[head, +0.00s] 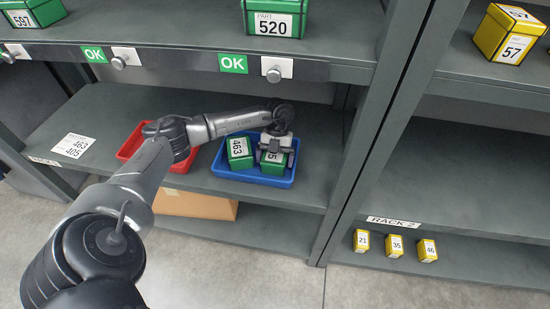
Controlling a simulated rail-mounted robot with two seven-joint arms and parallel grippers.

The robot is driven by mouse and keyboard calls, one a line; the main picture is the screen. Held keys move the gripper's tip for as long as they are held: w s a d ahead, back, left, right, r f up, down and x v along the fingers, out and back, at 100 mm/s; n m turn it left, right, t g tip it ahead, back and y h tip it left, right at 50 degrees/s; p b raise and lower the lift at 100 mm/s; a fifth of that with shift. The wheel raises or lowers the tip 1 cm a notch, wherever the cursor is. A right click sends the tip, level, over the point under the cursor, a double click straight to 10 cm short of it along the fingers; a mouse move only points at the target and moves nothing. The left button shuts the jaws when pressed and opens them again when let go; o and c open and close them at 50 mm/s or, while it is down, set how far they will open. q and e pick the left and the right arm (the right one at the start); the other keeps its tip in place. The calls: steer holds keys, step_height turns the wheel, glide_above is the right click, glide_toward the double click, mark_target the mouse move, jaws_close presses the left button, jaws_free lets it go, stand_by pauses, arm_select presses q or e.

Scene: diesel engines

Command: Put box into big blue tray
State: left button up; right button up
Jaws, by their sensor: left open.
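The big blue tray (228,174) sits on the middle shelf of the left rack. A green box marked 463 (239,154) is in the left part of the tray. A second green box (274,160), its label partly hidden, is in the right part. My left gripper (275,151) is open over this second box, with its fingers at the box's top. Whether the fingers touch the box cannot be told. My right gripper is not in view.
A red tray (128,147) stands left of the blue tray, partly behind my left arm. The shelf above carries green boxes, including one marked 520 (273,18). A brown carton (195,205) is below. Small yellow boxes (396,246) stand at the lower right.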

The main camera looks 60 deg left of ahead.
arm_select(q)
steer(key=p+v, duration=0.4)
steer(key=v, duration=0.8)
steer(key=shift+w, duration=0.1)
steer(key=shift+r, duration=0.1)
